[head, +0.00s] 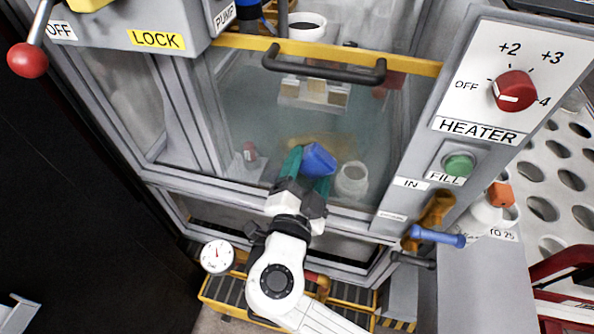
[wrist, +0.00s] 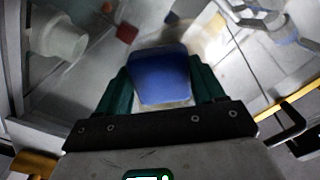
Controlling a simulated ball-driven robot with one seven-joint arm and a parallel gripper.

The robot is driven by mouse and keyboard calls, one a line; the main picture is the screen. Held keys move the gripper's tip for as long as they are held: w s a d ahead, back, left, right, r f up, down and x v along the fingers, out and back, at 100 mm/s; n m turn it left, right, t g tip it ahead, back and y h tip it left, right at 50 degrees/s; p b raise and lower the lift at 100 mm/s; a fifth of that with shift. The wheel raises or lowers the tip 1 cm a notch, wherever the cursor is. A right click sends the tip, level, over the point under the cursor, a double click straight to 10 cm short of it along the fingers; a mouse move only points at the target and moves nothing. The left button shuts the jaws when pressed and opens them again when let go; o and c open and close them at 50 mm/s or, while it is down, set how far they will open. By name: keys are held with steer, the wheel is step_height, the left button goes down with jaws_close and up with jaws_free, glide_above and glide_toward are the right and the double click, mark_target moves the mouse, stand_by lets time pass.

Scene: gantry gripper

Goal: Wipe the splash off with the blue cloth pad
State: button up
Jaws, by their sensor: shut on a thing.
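The blue cloth pad (head: 319,160) is between the green fingers of my gripper (head: 308,168), in front of the clear front pane (head: 245,110) of the cabinet. In the wrist view the pad (wrist: 160,75) sits between both fingers, and my gripper (wrist: 160,88) is shut on it. A faint yellowish splash (head: 322,142) shows just above the pad in the head view. A tan patch, probably the splash (wrist: 212,38), shows beyond the pad's upper right corner in the wrist view. The pad hides part of that area. I cannot tell whether the pad touches the pane.
A white jar (head: 352,180) shows to the right of the pad, seemingly behind the pane. A dark handle (head: 325,70) on a yellow bar crosses above. The heater panel (head: 510,80) and a blue-handled valve (head: 437,237) are at the right. A gauge (head: 217,256) is lower left.

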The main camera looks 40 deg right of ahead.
mark_target(356, 165)
steer(key=shift+s+d+b, duration=0.7)
steer(key=shift+s+d, duration=0.1)
steer(key=shift+s, duration=0.25)
steer(key=shift+s+d+b, duration=0.75)
steer(key=shift+s+d, duration=0.05)
steer(key=shift+s, duration=0.25)
steer(key=shift+s+d+b, duration=0.7)
steer(key=shift+s+d, duration=0.1)
steer(key=shift+s, duration=0.25)
steer(key=shift+s+d, duration=0.1)
steer(key=shift+s, duration=0.05)
